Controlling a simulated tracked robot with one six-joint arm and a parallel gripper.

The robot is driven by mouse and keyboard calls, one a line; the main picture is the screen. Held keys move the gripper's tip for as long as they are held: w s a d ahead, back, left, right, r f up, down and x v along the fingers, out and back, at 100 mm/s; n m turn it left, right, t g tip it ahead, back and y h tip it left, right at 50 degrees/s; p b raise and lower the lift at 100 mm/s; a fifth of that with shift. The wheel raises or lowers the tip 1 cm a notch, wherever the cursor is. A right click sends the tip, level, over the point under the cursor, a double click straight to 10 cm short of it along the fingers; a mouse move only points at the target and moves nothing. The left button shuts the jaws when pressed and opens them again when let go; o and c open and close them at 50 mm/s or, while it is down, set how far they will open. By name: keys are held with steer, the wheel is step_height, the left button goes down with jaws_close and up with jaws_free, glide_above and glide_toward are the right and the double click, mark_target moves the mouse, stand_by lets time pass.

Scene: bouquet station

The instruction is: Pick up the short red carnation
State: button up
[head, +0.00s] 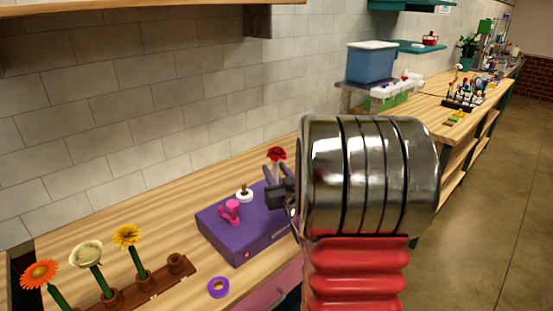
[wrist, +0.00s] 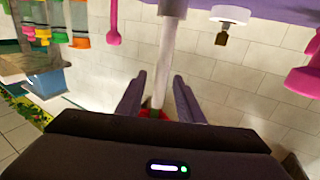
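The red carnation (head: 276,153) stands upright on a pale stem at the back of the purple box in the head view. In the wrist view, which looks upside down, its pale stem (wrist: 164,62) runs between my two dark fingers. A bit of its red bloom (wrist: 147,113) shows low between them, mostly hidden by my gripper body. My gripper (wrist: 158,80) is open, with a gap on each side of the stem. In the head view my gripper (head: 276,180) is just below the bloom, partly hidden by my wrist.
The purple box (head: 240,234) also bears a pink peg (head: 230,210) and a white knob (head: 244,194). A brown wooden rack (head: 160,282) with several flowers stands at front left. A purple ring (head: 218,287) lies on the bench. A tiled wall rises behind.

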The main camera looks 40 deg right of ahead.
mark_target(276, 145)
steer(key=shift+c, duration=0.6)
jaws_close()
steer(key=shift+r, duration=5.05)
steer(key=shift+r, duration=0.1)
steer(key=shift+r, duration=3.4)
steer(key=shift+s, duration=0.1)
